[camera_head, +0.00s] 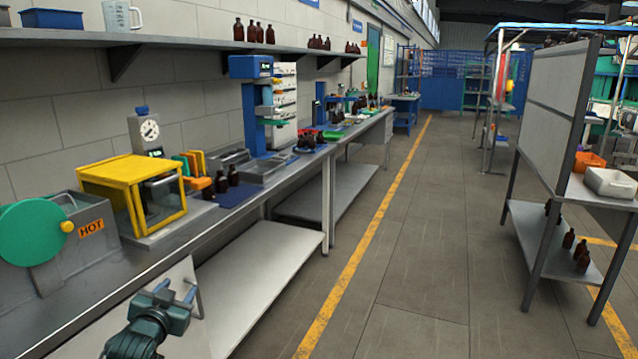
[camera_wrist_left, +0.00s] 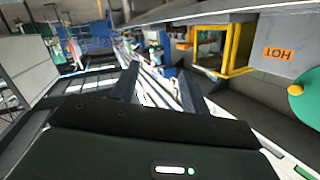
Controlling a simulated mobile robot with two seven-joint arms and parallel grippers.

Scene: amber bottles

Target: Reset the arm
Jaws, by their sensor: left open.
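My left gripper (camera_head: 177,289) is at the lower left of the head view, in front of the bench's lower front side. Its two fingers stand apart with nothing between them. In the left wrist view my left gripper (camera_wrist_left: 158,88) also shows open and empty, with the bench side beyond the fingers. My right gripper is not in view.
A steel bench (camera_head: 150,253) runs along the left wall, carrying a yellow-framed box (camera_head: 133,185), a green-disc machine marked HOT (camera_head: 72,235) and amber bottles (camera_head: 228,180). A grey-panelled rack (camera_head: 545,110) stands at right. The floor aisle (camera_head: 410,230) between is clear.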

